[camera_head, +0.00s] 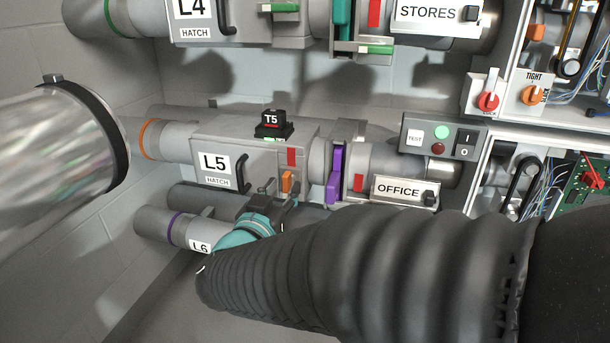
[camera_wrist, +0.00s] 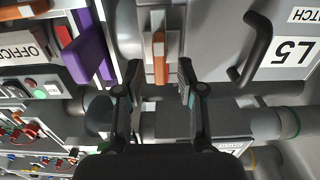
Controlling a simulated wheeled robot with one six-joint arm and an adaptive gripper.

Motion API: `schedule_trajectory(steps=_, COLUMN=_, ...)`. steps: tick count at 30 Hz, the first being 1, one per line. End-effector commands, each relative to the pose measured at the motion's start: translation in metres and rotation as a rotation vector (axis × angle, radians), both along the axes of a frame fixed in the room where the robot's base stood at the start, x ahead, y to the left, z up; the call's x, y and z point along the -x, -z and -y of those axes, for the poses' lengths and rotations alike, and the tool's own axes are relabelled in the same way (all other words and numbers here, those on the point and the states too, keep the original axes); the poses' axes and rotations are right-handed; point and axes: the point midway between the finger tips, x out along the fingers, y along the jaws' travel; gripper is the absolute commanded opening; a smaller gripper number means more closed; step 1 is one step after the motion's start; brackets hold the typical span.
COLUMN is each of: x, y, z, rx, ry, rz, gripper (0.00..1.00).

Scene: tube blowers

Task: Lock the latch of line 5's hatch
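Line 5's hatch (camera_head: 214,182) is a grey panel labelled L5 with a black handle (camera_head: 241,174); it looks closed. To the right of its label is a small orange latch (camera_head: 287,181), upright below a red mark (camera_head: 291,157). In the wrist view the orange latch (camera_wrist: 158,57) stands above centre, and the black handle (camera_wrist: 250,48) is to its right. My gripper (camera_head: 281,190) is in front of the latch, partly over its lower end. In the wrist view my gripper (camera_wrist: 158,80) is open, one finger on each side of the latch's line; contact cannot be told.
A black T5 block (camera_head: 271,122) sits on top of the line 5 housing. A purple slide (camera_head: 335,176) and the OFFICE panel (camera_head: 401,190) are to the right. Line 6 (camera_head: 185,230) runs below. A control box (camera_head: 440,140) is at upper right.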

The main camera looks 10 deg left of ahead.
Motion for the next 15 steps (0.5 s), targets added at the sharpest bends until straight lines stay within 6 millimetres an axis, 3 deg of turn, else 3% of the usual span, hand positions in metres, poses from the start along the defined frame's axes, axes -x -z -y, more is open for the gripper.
schedule_trajectory(steps=6, x=-0.015, y=0.000, z=0.001, rx=0.001, ry=0.000, rz=0.000, gripper=0.39)
schedule_trajectory(steps=15, x=-0.016, y=0.000, z=0.001, rx=0.001, ry=-0.001, rz=0.000, gripper=0.36)
